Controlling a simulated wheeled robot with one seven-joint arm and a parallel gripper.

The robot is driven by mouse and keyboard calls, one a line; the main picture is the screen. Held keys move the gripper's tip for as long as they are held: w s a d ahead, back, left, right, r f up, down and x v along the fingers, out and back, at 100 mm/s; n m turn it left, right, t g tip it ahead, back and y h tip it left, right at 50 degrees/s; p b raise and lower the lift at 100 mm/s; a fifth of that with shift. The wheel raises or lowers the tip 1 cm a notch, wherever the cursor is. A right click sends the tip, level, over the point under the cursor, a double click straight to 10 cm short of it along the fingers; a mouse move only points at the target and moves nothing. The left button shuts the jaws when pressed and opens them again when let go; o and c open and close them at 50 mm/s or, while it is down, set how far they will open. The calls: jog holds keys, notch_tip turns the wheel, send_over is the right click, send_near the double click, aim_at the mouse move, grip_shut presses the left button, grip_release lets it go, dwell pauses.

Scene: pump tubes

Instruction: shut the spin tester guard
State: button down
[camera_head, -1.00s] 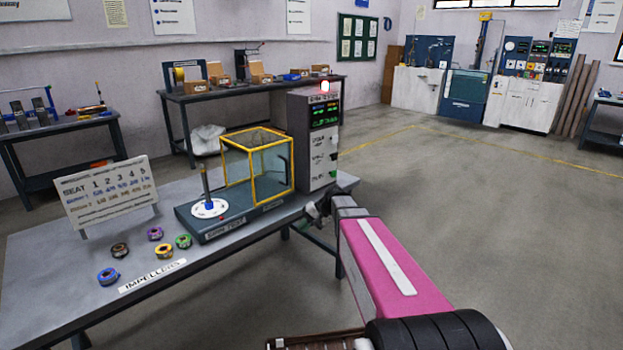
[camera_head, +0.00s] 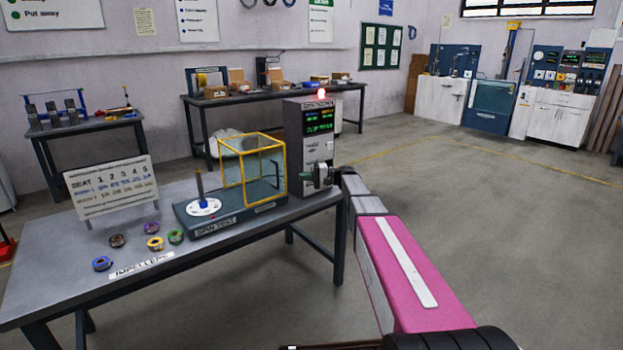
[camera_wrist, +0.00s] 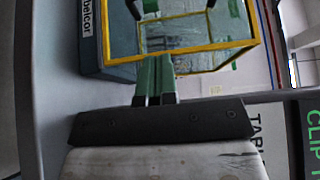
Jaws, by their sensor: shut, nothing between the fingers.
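The spin tester guard (camera_head: 264,149) is a clear box with a yellow frame. It stands at the right part of the dark spin tester base (camera_head: 236,222). The white disc (camera_head: 204,207) with its upright post is left of the guard, uncovered. My gripper (camera_head: 302,176) is shut and empty just right of the guard, in front of the grey display tower (camera_head: 306,112). Its green fingers point left toward the guard. In the wrist view the fingers (camera_wrist: 156,65) overlap the yellow frame (camera_wrist: 195,48); I cannot tell whether they touch it.
Several coloured impellers (camera_head: 154,243) lie at the table's front left. A seat chart board (camera_head: 112,188) stands behind them. The display tower stands close behind my gripper. Open floor (camera_head: 480,230) lies to the right of the table (camera_head: 60,265).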

jog(key=s+a, duration=0.2)
jog(key=a, duration=0.5)
jog(key=shift+s+a, duration=0.3)
jog(key=shift+s, duration=0.1)
jog(key=s+a, duration=0.6)
jog(key=a, duration=0.3)
jog(key=s+a, duration=0.7)
jog(key=a, duration=0.3)
jog(key=shift+a, duration=0.25)
jog(key=shift+s, duration=0.2)
